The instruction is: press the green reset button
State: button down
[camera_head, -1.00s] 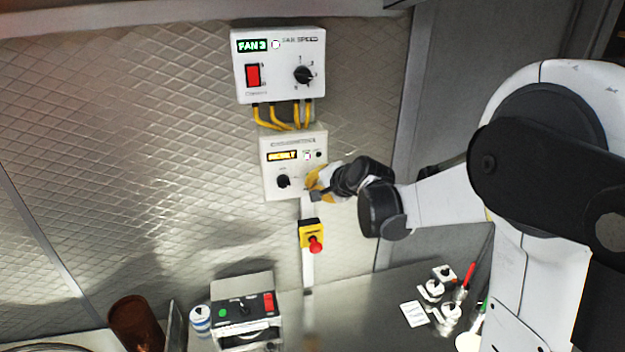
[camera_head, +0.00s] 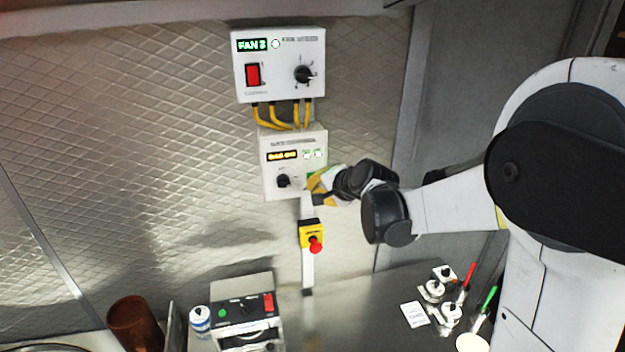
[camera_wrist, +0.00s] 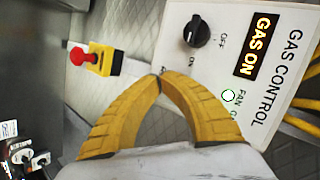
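The white gas control box (camera_head: 269,187) hangs on the wall below the fan box. Its amber display (camera_head: 282,156) reads GAS ON, clearer in the wrist view (camera_wrist: 256,46). Two indicator lights beside the display are lit. A green patch (camera_head: 311,176), apparently the reset button, shows at the box's lower right, partly behind my gripper. My gripper (camera_head: 309,190) is at that lower right corner. In the wrist view its yellow fingers (camera_wrist: 159,77) meet at the tips, with nothing seen between them. The button is hidden there, so I cannot tell whether the fingers touch it.
A black gas knob (camera_head: 283,181) is left of my gripper. A red emergency button on a yellow box (camera_head: 311,235) is just below. The fan box (camera_head: 280,80) is above, joined by yellow cables (camera_head: 280,118). A small appliance (camera_head: 245,312) stands on the counter below.

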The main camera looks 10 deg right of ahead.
jog(key=s, duration=0.5)
dwell(0.5)
dwell(0.4)
jog(key=s+f+n+g+h+b, duration=0.1)
jog(key=s+f+n+b, duration=0.2)
jog(key=s+f+b, duration=0.6)
jog(key=s+f+n+g+h+b, duration=0.1)
jog(key=s+f+n+b, duration=0.3)
jog(key=s+f+b, duration=0.5)
jog(key=s+f+n+g+h+b, duration=0.1)
jog(key=s+f+n+b, duration=0.3)
jog(key=s+f+b, duration=0.5)
notch_tip(320, 180, down, 9)
jog(key=b, duration=0.9)
jog(key=shift+s+f+g+b, duration=0.2)
jog(key=shift+s+g+b, duration=0.1)
jog(key=shift+s+g, duration=0.1)
jog(key=shift+w, duration=0.1)
